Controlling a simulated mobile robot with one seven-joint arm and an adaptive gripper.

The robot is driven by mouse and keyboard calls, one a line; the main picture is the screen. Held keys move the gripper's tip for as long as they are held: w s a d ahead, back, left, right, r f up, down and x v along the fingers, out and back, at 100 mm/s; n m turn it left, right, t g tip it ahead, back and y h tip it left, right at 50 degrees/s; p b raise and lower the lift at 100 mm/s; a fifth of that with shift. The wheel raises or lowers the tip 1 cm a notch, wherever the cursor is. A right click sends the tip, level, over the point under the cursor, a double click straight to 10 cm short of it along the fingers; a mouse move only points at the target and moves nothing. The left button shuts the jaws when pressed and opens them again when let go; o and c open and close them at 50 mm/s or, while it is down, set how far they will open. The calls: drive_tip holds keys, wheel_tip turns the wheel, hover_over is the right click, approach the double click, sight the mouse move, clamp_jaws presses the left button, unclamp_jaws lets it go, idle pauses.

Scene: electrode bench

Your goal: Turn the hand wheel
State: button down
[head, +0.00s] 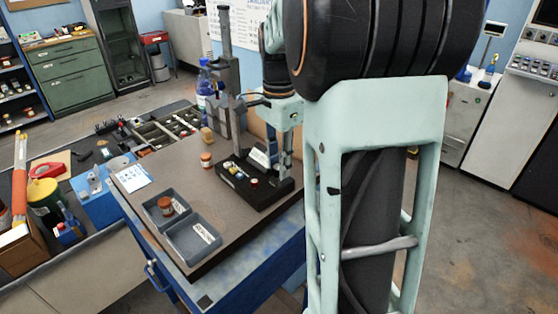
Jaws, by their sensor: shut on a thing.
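A small press stands on the bench, with a tall grey column (225,75) and a black base (262,192). My arm comes down from the upper right, and its wrist and gripper (258,101) are at the upper part of the press. The gripper is small in the head view and partly hidden. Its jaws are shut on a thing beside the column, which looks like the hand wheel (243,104). Only a thin dark part of the wheel shows, so its angle cannot be told. Several small pieces and a label lie on the press base.
Another jar (206,161) and a blue bottle (205,85) stand near the press. Bare bench top (160,160) lies left of the press. My forearm hides the right side.

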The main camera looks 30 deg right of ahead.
drive_tip(key=n, duration=1.1)
drive_tip(key=shift+p, duration=0.3)
drive_tip(key=n, duration=0.3)
drive_tip(key=shift+n, duration=0.3)
drive_tip(key=n, duration=0.3)
drive_tip(key=shift+n, duration=0.3)
drive_tip(key=n, duration=0.3)
drive_tip(key=shift+n, duration=0.4)
drive_tip(key=n, duration=0.7)
drive_tip(key=shift+r+p, duration=0.1)
drive_tip(key=shift+p, duration=0.3)
drive_tip(key=n, duration=0.3)
drive_tip(key=shift+n, duration=0.4)
drive_tip(key=n, duration=0.4)
drive_tip(key=shift+p, duration=0.4)
drive_tip(key=n, duration=0.4)
drive_tip(key=shift+p, duration=0.3)
drive_tip(key=n, duration=0.3)
drive_tip(key=shift+n+p, duration=0.4)
drive_tip(key=shift+d+n+p, duration=0.1)
drive_tip(key=shift+n+p, duration=0.55)
drive_tip(key=shift+n, duration=1.65)
drive_tip(key=shift+n, duration=0.6)
